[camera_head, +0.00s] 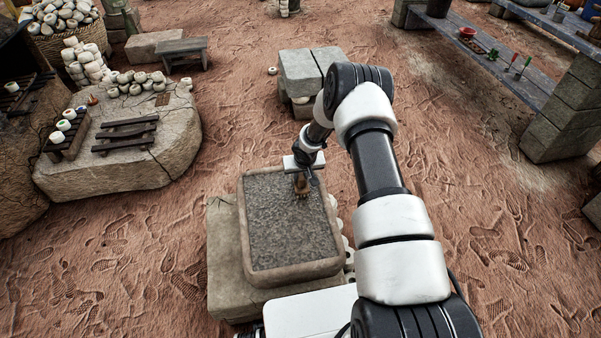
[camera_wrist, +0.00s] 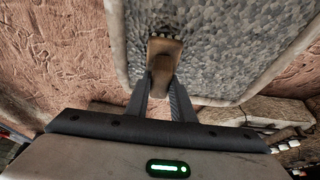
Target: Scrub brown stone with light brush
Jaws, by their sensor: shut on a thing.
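My gripper (camera_head: 304,178) is shut on a small light brown brush (camera_head: 301,188) at the far end of a shallow stone basin (camera_head: 292,232). In the wrist view my gripper's fingers (camera_wrist: 163,88) close on the brush (camera_wrist: 163,60), whose tan end points over the basin's grey pebbled surface (camera_wrist: 225,50). The brush is over or on that surface; I cannot tell whether it touches. The basin has a smooth brownish-grey rim. I cannot make out a separate brown stone, unless the basin is meant.
The basin rests on a stone block (camera_head: 226,250), with pale round things along its right side. A stone block stack (camera_head: 305,72) stands behind it. A boulder (camera_head: 165,160) with slatted racks and pots is left; a bench (camera_head: 490,50) is right. Sandy ground between is mostly clear.

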